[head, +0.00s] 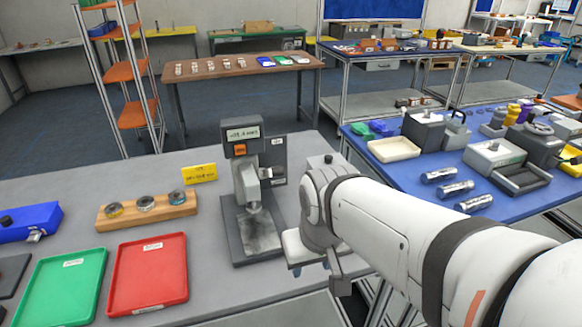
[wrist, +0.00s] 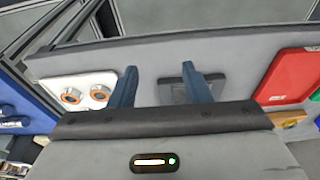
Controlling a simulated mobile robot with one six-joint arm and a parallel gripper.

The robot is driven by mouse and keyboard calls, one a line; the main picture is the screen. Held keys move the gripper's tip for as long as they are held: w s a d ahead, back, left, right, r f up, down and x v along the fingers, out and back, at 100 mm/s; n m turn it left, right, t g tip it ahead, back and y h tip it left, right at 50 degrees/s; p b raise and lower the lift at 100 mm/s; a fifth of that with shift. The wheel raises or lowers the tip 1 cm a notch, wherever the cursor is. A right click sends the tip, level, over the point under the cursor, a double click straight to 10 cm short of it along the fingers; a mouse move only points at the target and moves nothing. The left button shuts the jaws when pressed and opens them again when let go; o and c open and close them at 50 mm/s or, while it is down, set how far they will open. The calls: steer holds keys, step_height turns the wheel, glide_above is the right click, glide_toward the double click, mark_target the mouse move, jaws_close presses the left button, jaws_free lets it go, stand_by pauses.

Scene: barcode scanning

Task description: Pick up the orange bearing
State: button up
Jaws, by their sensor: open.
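In the wrist view, two round bearings with orange rings, a left one (wrist: 72,95) and a right one (wrist: 99,91), sit side by side on a white plate (wrist: 84,80) at the left. My gripper (wrist: 160,88) is open, with its two blue-grey fingers apart and nothing held between them. The orange-ringed bearings lie to the left of the fingers, apart from them. A dark grey flat piece shows beyond and between the fingers. In the head view, my arm covers much of the table's right end, and I cannot make out these bearings there.
A grey test stand (head: 250,190) with a display stands left of my arm. A wooden block (head: 147,211) carries several bearings. A red tray (head: 148,272) and green tray (head: 60,288) lie in front of it. A blue table (head: 410,182) with metal cylinders is at right.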

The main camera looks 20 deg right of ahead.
steer(key=o, duration=0.5)
steer(key=w, duration=0.2)
steer(key=w+d, duration=0.1)
steer(key=w, duration=0.1)
steer(key=w+d+p, duration=0.1)
steer(key=w, duration=0.1)
steer(key=shift+w+r, duration=0.25)
steer(key=shift+r, duration=0.15)
steer(key=shift+c, duration=0.2)
steer(key=shift+o, duration=0.6)
steer(key=w+d+t+p, duration=0.1)
steer(key=w+d, duration=0.3)
steer(key=w, duration=0.3)
steer(key=shift+f+m, duration=0.3)
steer(key=shift+m, duration=0.1)
steer(key=w+d+f+p, duration=0.1)
steer(key=w+d+f, duration=0.3)
steer(key=w+d, duration=0.5)
steer(key=shift+m+t+h, duration=0.3)
steer(key=shift+m+t, duration=0.1)
steer(key=shift+t, duration=0.1)
steer(key=shift+s+p+x, duration=0.2)
steer(key=shift+p+x, duration=0.55)
steer(key=shift+x, duration=2.95)
